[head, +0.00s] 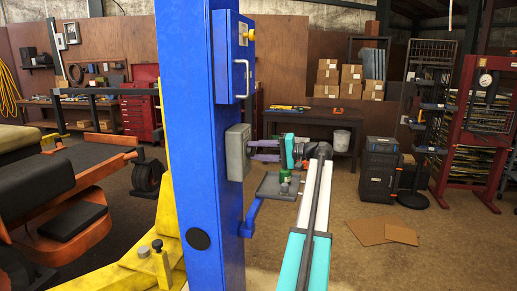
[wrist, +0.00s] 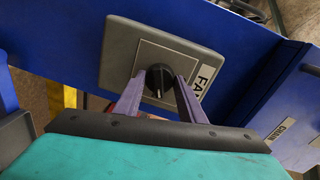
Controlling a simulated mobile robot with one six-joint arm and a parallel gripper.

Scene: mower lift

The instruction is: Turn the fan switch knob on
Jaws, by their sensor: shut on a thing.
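The fan switch is a grey box (head: 237,152) on the side of a blue post (head: 200,120). In the wrist view its grey plate (wrist: 120,50) carries a round black knob (wrist: 159,78) with a light pointer line and a label starting "FA", partly hidden by a finger. My gripper (wrist: 160,88) has its two purple fingers on either side of the knob, shut on it. In the head view my gripper (head: 252,150) reaches left to the switch box; the knob is too small to make out there.
A blue box with a handle (head: 236,70) and a yellow button is above the switch. A small grey tray (head: 277,187) on a blue bracket, with a green item on it, sits below my gripper. An orange mower (head: 75,200) stands left of the post. Open floor with cardboard lies right.

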